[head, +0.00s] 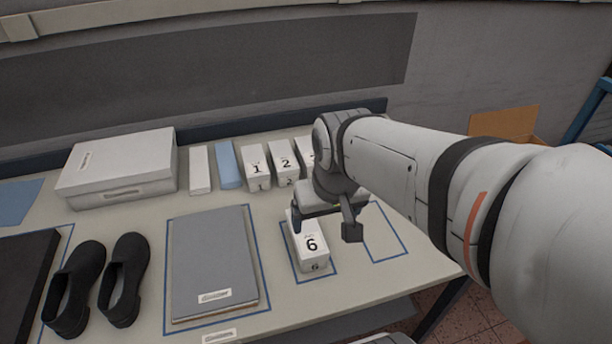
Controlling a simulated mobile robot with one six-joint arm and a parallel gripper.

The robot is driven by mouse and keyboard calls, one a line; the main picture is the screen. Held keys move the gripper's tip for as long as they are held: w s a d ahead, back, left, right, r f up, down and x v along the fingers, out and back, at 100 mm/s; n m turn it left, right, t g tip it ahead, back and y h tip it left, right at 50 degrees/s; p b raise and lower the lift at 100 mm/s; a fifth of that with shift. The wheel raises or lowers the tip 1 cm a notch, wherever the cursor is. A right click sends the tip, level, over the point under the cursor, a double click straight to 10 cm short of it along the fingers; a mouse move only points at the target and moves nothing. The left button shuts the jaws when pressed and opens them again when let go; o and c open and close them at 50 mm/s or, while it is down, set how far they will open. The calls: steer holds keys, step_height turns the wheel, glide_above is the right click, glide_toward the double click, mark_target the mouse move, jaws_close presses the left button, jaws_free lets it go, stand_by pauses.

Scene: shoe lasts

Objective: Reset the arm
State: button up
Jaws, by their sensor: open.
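My gripper (325,225) is at the end of my white arm, which reaches in from the right. Its two dark fingers are spread apart, pointing down over a white block labelled 6 (312,257). The block stands in a blue-outlined rectangle on the table (150,222). One finger shows at the block's left side and the other to its right, nearer the camera. I cannot tell how far above the block the fingers are. My wrist hides part of the back row of blocks.
White blocks labelled 1 (256,168) and 2 (286,163) and a partly hidden one stand at the back. A white box (118,168), a grey board (212,255) and black shoes (125,280) lie to the left. An empty blue outline (385,235) is on the right.

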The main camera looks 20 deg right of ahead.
steer(key=shift+s+r+t, duration=0.25)
steer(key=shift+s+t, duration=0.05)
steer(key=shift+s, duration=0.75)
steer(key=shift+c, duration=0.2)
